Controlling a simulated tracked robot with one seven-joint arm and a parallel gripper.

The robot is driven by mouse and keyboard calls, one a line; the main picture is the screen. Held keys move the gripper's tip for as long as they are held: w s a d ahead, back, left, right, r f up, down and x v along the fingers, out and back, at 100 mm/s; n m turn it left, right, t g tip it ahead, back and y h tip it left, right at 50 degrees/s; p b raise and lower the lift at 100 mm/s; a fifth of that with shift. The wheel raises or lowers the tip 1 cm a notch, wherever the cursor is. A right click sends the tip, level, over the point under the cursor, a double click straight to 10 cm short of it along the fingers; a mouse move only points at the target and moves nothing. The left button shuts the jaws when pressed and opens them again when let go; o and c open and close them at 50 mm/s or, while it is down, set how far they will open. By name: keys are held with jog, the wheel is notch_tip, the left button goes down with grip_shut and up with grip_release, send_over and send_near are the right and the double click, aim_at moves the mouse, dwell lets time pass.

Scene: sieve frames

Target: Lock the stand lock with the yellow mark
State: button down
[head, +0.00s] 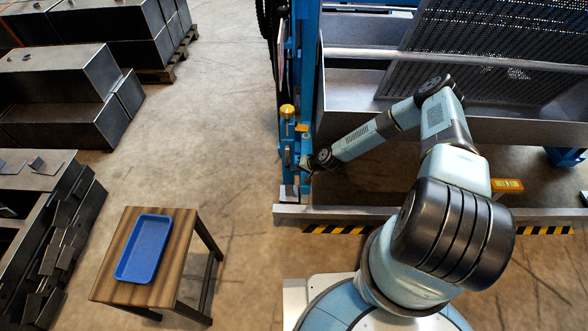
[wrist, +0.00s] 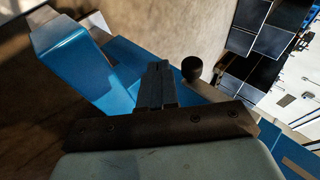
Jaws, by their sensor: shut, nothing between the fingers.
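A blue upright stand (head: 297,60) rises at the left end of the machine. It carries a yellow round knob (head: 287,111) and, just below and right of that, a small yellow-orange mark (head: 302,127). My gripper (head: 308,162) is beside the lower part of this stand, below the yellow mark. In the wrist view my gripper (wrist: 157,85) is shut and empty, in front of blue metal parts (wrist: 75,65). A black ball knob (wrist: 192,68) stands just right of the fingertips, apparently apart from them. The yellow mark does not show in the wrist view.
A large grey trough (head: 350,92) with a perforated sieve plate (head: 490,50) lies behind my arm. A grey floor beam (head: 400,213) runs along the front. A wooden stool with a blue tray (head: 143,247) stands lower left. Dark metal boxes (head: 60,85) line the left.

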dwell(0.3)
jog(key=shift+d, duration=0.1)
jog(key=s+d+f, duration=0.1)
jog(key=s+d, duration=0.2)
jog(key=d, duration=1)
jog(key=shift+s+f, duration=0.15)
jog(key=shift+s, duration=0.25)
jog(key=shift+s, duration=0.1)
